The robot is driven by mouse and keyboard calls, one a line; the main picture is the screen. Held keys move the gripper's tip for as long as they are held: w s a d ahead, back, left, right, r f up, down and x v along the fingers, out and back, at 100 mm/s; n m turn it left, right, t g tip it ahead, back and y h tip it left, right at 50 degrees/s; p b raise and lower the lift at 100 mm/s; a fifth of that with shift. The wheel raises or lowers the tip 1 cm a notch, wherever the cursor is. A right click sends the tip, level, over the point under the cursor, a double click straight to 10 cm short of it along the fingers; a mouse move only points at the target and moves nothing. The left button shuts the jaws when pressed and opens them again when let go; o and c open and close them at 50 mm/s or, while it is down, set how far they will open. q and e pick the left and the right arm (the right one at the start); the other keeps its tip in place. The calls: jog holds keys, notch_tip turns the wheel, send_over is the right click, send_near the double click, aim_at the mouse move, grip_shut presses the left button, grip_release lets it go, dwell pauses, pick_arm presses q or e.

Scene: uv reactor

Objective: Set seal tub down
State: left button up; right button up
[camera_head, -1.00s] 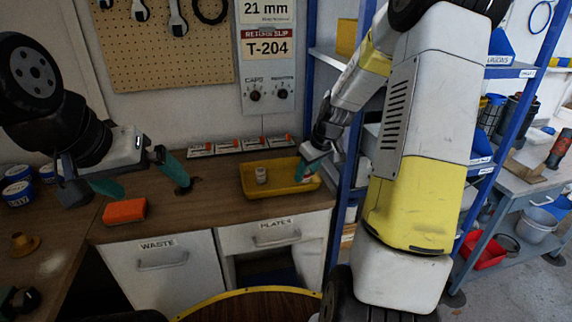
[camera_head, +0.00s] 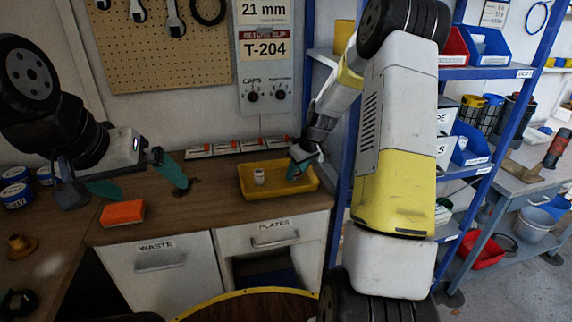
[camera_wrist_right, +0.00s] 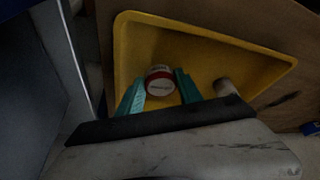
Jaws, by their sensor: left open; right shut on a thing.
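The seal tub (camera_wrist_right: 159,80), white with a red band, sits between the teal fingers of my right gripper (camera_wrist_right: 158,92) in the right wrist view. The yellow tray (camera_wrist_right: 215,55) lies around and beneath it; I cannot tell whether the tub touches the tray floor. In the head view my right gripper (camera_head: 300,170) is over the right part of the yellow tray (camera_head: 268,194), and the tub is not clearly visible there. My left gripper (camera_head: 138,180) is open and empty above the bench, near an orange block (camera_head: 122,213).
A small pale cylinder (camera_head: 259,177) stands in the tray, left of my right gripper; it also shows in the right wrist view (camera_wrist_right: 225,87). A blue shelf post (camera_head: 347,150) rises close to the right. Blue-labelled tins (camera_head: 16,196) stand at the far left.

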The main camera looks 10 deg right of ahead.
jog(key=shift+f, duration=0.1)
jog(key=o, duration=1.3)
jog(key=s+a+v, duration=0.1)
jog(key=a+v, duration=0.1)
jog(key=v, duration=0.7)
jog(key=s+a+v, duration=0.2)
jog(key=v, duration=0.8)
jog(key=s+a+r+m, duration=0.1)
jog(key=s+a+r, duration=0.1)
jog(key=s, duration=0.5)
jog(key=s+a+r+m+t, duration=0.1)
jog(key=s+a+r+m, duration=0.1)
jog(key=s, duration=0.6)
jog(key=s+a+r+m+t, duration=0.1)
jog(key=s+a+r+m, duration=0.1)
jog(key=s, duration=0.6)
